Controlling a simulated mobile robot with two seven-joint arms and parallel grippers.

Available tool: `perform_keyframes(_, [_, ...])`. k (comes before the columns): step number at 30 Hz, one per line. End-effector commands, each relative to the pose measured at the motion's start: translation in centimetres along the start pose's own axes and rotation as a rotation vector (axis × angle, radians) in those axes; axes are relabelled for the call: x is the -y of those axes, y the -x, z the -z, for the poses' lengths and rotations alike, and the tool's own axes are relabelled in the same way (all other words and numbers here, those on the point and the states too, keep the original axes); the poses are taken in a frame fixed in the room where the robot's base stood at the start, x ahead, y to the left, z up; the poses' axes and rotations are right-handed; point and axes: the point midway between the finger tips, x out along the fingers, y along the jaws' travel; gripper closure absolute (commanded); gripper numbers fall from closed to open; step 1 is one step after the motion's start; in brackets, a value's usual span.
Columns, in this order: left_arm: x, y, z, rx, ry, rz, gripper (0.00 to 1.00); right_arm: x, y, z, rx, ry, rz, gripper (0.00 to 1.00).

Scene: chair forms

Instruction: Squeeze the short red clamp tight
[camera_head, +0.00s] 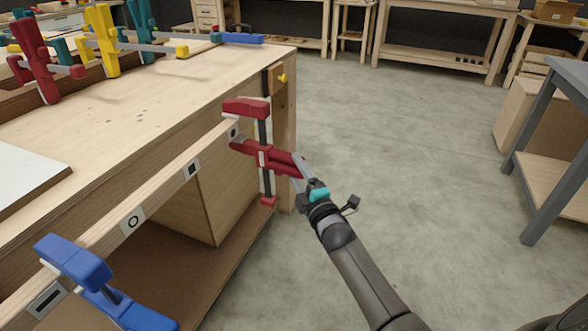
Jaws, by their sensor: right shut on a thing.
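The short red clamp (264,155) hangs upright at the right front corner of the wooden workbench (180,120). Its upper jaw lies at the bench's edge, and its dark bar runs down beside the corner leg. Its red double handle points right, toward my right gripper (298,165). My right gripper is shut on the handle's right end, with its arm coming in from the lower right. Its far finger is partly hidden by the handle. My left gripper is not in view.
A blue clamp (75,265) sits on the bench's front edge at lower left. Taller red (38,60), yellow (105,40) and teal (141,30) clamps stand in a rack at the back left. A grey-framed table (545,150) stands at right. The floor between is clear.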

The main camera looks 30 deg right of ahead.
Motion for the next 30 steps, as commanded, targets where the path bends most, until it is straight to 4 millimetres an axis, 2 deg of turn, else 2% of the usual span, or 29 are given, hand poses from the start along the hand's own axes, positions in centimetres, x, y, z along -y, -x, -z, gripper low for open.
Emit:
perform_keyframes(11, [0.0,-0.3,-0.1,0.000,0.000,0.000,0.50,0.1,0.6,-0.3,0.006,-0.022,-0.017,1.00])
perform_keyframes(12, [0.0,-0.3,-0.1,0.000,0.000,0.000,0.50,0.1,0.5,-0.3,0.005,-0.022,-0.018,0.33])
perform_keyframes(19, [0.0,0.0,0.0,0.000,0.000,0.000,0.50,-0.2,0.5,-0.3,0.006,-0.022,-0.016,0.07])
perform_keyframes(30, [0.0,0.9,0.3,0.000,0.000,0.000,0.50,-1.0,0.4,-0.1,0.005,-0.021,-0.017,0.07])
